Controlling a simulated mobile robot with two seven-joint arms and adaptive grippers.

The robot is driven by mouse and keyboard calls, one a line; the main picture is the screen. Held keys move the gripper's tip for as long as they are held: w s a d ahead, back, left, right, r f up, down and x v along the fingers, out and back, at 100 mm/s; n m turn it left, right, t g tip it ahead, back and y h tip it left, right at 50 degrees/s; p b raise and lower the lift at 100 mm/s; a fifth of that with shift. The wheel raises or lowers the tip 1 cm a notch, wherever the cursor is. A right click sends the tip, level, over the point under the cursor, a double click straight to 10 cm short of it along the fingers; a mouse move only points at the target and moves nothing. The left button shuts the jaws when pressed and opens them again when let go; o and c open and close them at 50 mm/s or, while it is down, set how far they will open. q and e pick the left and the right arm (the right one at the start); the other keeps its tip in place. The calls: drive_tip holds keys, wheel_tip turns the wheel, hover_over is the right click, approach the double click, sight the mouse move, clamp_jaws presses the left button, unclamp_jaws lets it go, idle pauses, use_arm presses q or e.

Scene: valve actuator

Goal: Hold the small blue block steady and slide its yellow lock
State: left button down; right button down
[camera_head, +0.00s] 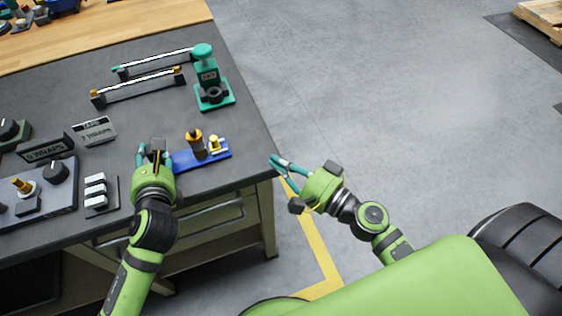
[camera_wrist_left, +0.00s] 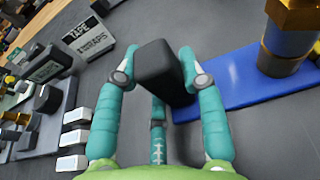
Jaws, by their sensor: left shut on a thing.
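The small blue block (camera_head: 218,152) is a flat blue plate at the right front edge of the dark bench. A brass-and-dark cylinder (camera_head: 196,142) and a small yellow lock (camera_head: 214,143) stand on it. My left gripper (camera_head: 155,152) is at the plate's left end. In the left wrist view its teal fingers are shut on a black block (camera_wrist_left: 158,72) at that end of the blue plate (camera_wrist_left: 235,85). The yellow lock is not clear there. My right gripper (camera_head: 274,161) is off the bench's right edge, apart from the block, and I see nothing in it.
A green press-like stand (camera_head: 210,85) is behind the blue block. Two white bars on stands (camera_head: 140,85) lie at the back.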

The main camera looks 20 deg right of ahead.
use_arm(q)
drive_tip(key=shift+f, duration=0.3)
drive_tip(key=c, duration=0.8)
unclamp_jaws()
drive_tip(key=shift+o, duration=0.6)
drive_tip(key=shift+r, duration=0.15)
